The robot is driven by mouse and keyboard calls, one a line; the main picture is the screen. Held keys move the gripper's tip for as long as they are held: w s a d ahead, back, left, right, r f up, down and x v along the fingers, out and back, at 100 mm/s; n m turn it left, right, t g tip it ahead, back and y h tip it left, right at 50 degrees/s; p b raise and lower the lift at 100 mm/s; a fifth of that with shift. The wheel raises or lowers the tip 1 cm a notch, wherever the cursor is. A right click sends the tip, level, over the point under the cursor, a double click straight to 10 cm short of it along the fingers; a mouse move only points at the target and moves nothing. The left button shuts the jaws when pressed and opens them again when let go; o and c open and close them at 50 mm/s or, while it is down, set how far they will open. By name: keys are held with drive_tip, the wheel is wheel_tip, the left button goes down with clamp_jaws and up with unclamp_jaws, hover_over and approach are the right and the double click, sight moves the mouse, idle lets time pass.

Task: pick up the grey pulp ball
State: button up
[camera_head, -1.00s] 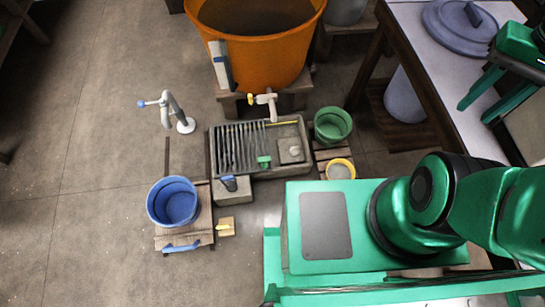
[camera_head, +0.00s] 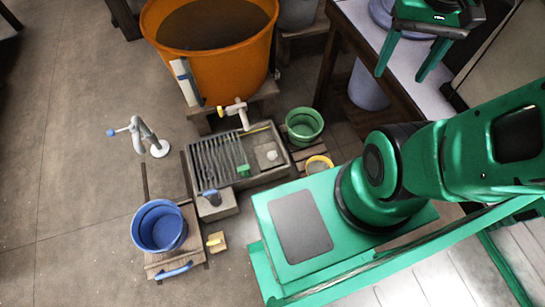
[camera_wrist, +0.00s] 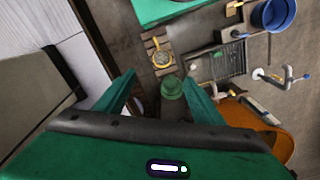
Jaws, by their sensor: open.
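A small pale grey lump (camera_head: 272,155) sits on a square grey pad at the right end of the stone sink (camera_head: 284,168). It may be the grey pulp ball, but it is too small to be sure. A yellow-rimmed bowl (camera_head: 319,164) stands just right of the sink, and its contents are unclear. It also shows in the wrist view (camera_wrist: 162,60). My gripper (camera_head: 401,75) is open and empty, high at the upper right by the white table and apart from the sink. In the wrist view its two fingers (camera_wrist: 159,80) are spread wide.
A green bucket (camera_head: 304,126) stands beside the sink, with an orange tub (camera_head: 210,50) behind it. The white table (camera_head: 372,50) edges the right side. Floor at far left is clear.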

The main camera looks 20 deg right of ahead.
drive_tip(key=w+d+f+n, duration=0.25)
drive_tip(key=w+f, duration=0.25)
drive_tip(key=w, duration=0.5)
drive_tip(key=w+d+f+n, duration=0.1)
drive_tip(key=w+f+n, duration=0.3)
drive_tip(key=w, duration=0.6)
drive_tip(key=w+a+f+n+t, duration=0.1)
drive_tip(key=w+a+f+n, duration=0.1)
drive_tip(key=w+f, duration=0.7)
drive_tip(key=w+a+f+n, duration=0.15)
drive_tip(key=w+f, duration=0.35)
drive_tip(key=f, duration=0.7)
drive_tip(key=n+t+y, duration=0.2)
drive_tip(key=n+y, duration=0.2)
drive_tip(key=n, duration=0.2)
approach(273, 154)
drive_tip(key=shift+x, duration=5.25)
drive_tip(key=shift+w+r, duration=0.1)
drive_tip(key=shift+w, duration=0.05)
drive_tip(key=c, duration=1.2)
